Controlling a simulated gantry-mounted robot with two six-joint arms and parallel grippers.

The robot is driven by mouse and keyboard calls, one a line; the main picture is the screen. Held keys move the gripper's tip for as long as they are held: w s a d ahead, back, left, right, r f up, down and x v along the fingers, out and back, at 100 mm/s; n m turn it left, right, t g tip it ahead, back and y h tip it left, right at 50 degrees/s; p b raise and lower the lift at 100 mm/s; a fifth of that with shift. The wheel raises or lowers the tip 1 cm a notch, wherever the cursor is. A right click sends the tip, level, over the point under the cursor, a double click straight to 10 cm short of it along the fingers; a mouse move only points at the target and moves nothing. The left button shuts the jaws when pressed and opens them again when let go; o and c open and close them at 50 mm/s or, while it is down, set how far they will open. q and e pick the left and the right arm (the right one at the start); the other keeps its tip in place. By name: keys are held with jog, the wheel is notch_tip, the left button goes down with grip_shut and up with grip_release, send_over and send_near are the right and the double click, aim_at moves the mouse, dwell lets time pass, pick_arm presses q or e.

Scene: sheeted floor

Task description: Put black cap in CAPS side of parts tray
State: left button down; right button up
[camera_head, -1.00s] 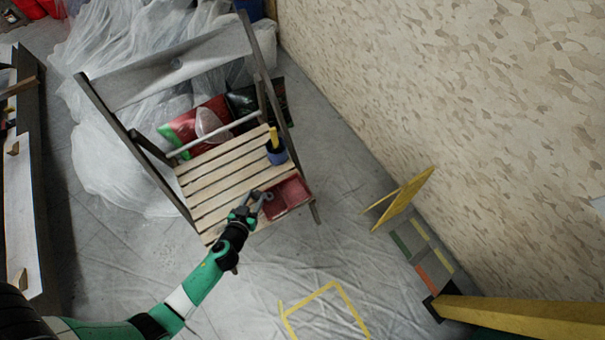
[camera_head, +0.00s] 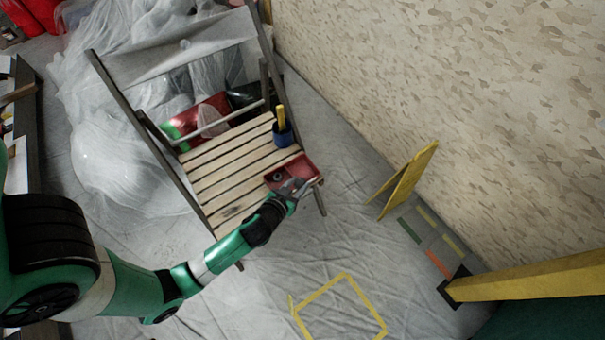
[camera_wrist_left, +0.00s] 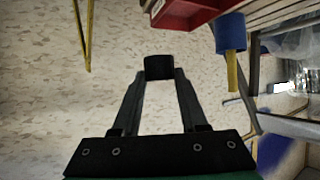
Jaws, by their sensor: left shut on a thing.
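The parts tray (camera_head: 303,166) is a red, open tray on the front right corner of a wooden slatted chair seat. A small dark round thing lies in its left part. The tray's edge also shows at the top of the left wrist view (camera_wrist_left: 196,17). My left gripper (camera_head: 298,186) is at the tray's front edge, over its right part as seen from above. In the left wrist view it is shut on the black cap (camera_wrist_left: 158,67), held between the fingertips. The cap is too small to make out in the head view. The CAPS marking cannot be read. My right gripper is not in view.
A blue cup (camera_head: 283,138) with a yellow handle stands on the chair seat (camera_head: 225,172) behind the tray. The chair's dark frame rises at the back. A yellow folding sign (camera_head: 410,180) stands to the right by the wall. Yellow tape marks the clear floor in front.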

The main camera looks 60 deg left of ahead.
pick_arm(q)
jog(key=b, duration=0.3)
send_over(300, 176)
jog(key=s+d, duration=0.2)
jog(key=d, duration=0.1)
notch_tip(300, 176, down, 4)
jog(key=f+b, duration=0.1)
jog(key=w+a+f+b, duration=0.1)
jog(key=a+f, duration=0.1)
jog(key=f, duration=0.1)
jog(key=shift+w+a+b, duration=0.2)
jog(key=shift+w+b, duration=0.1)
jog(key=shift+b, duration=0.1)
jog(key=shift+w+a, duration=0.1)
jog(key=f+b, duration=0.2)
jog(key=f, duration=0.1)
jog(key=f+b, duration=0.1)
jog(key=shift+w+a+f, duration=0.15)
jog(key=shift+a, duration=0.2)
jog(key=c, duration=0.7)
grip_release()
